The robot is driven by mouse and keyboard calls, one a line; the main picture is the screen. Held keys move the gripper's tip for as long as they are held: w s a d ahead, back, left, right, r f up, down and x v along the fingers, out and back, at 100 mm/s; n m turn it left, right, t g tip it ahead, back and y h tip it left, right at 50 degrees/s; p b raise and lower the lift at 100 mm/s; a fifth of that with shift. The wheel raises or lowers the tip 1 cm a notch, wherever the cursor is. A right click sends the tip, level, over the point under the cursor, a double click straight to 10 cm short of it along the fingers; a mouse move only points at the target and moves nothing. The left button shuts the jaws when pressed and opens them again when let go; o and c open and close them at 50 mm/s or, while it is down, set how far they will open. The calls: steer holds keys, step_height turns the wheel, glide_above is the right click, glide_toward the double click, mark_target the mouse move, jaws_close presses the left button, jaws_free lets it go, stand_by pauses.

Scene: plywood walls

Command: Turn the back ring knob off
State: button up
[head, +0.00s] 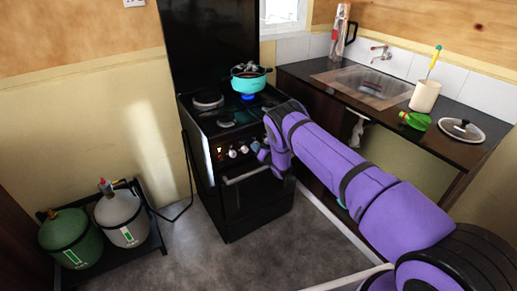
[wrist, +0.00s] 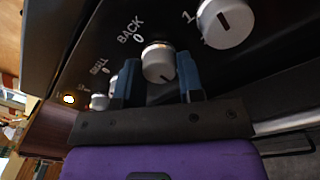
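The back ring knob (wrist: 158,62) is a silver-white dial on the black stove panel, beside the label "BACK 0". Its dark pointer mark is turned away from the 0, towards the lower right in the wrist view. My gripper (wrist: 160,80) has one blue finger on each side of this knob, with narrow gaps; I cannot tell whether either touches. In the head view my gripper (head: 263,153) is at the stove's front panel and hides part of the knob row.
Another knob, marked 1 (wrist: 227,22), is close to the right finger, and smaller knobs (wrist: 98,101) lie to the left. The oven handle (head: 245,175) runs below the panel. A counter with a sink (head: 365,85) is at right; gas bottles (head: 122,218) stand at left.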

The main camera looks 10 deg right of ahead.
steer(key=c, duration=0.4)
steer(key=shift+o, duration=0.2)
steer(key=n+h, duration=0.1)
steer(key=n, duration=3.4)
steer(key=shift+t+h, duration=0.3)
steer(key=shift+h, duration=0.1)
